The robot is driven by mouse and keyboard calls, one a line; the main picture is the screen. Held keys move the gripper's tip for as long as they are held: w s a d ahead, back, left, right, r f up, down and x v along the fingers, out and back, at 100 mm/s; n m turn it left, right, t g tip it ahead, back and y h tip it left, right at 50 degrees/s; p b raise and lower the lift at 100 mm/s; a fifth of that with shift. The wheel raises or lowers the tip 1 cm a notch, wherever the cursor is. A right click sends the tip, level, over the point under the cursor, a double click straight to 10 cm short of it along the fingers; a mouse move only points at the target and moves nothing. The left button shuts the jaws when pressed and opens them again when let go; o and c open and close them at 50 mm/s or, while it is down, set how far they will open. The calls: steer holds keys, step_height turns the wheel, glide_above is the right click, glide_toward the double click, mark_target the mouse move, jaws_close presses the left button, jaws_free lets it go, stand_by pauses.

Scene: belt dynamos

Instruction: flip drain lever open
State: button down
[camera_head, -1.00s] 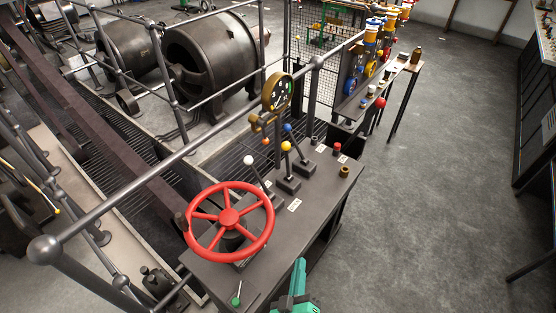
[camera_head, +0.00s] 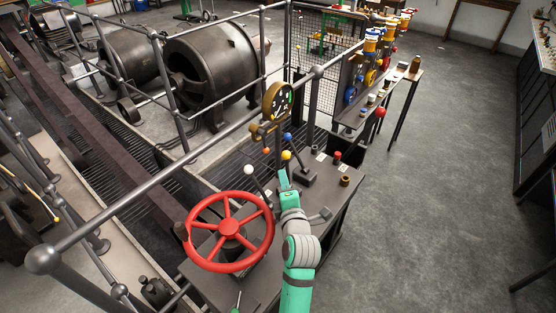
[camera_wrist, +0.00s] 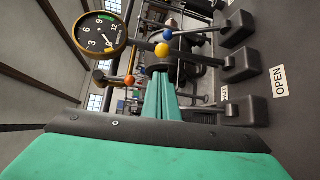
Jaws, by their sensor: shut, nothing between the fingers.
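Several levers with ball knobs stand in a row on the dark control desk: one white (camera_head: 248,170), one yellow (camera_head: 286,155), one blue (camera_head: 287,137). Which one is the drain lever I cannot tell. An OPEN label (camera_wrist: 279,82) lies beside the nearest lever base (camera_wrist: 245,110) in the wrist view; a second label there is partly hidden. The nearest lever's shaft runs behind my fingers, which hide its knob. My gripper (camera_head: 283,178) is shut and empty over the desk, right of the white knob and below the yellow one (camera_wrist: 162,49). Contact is not clear.
A red handwheel (camera_head: 229,229) stands left of my arm. A brass gauge (camera_head: 276,100) rises behind the levers, with a small orange knob (camera_wrist: 129,80) below it. A railing (camera_head: 160,205) crosses behind the desk. Floor at right (camera_head: 430,190) is clear.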

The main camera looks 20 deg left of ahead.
glide_above(287, 171)
steer(key=s+a, duration=0.2)
steer(key=a, duration=0.1)
steer(key=shift+f, duration=0.6)
steer(key=shift+d, duration=0.2)
steer(key=shift+s+f, duration=0.1)
steer(key=shift+s, duration=0.05)
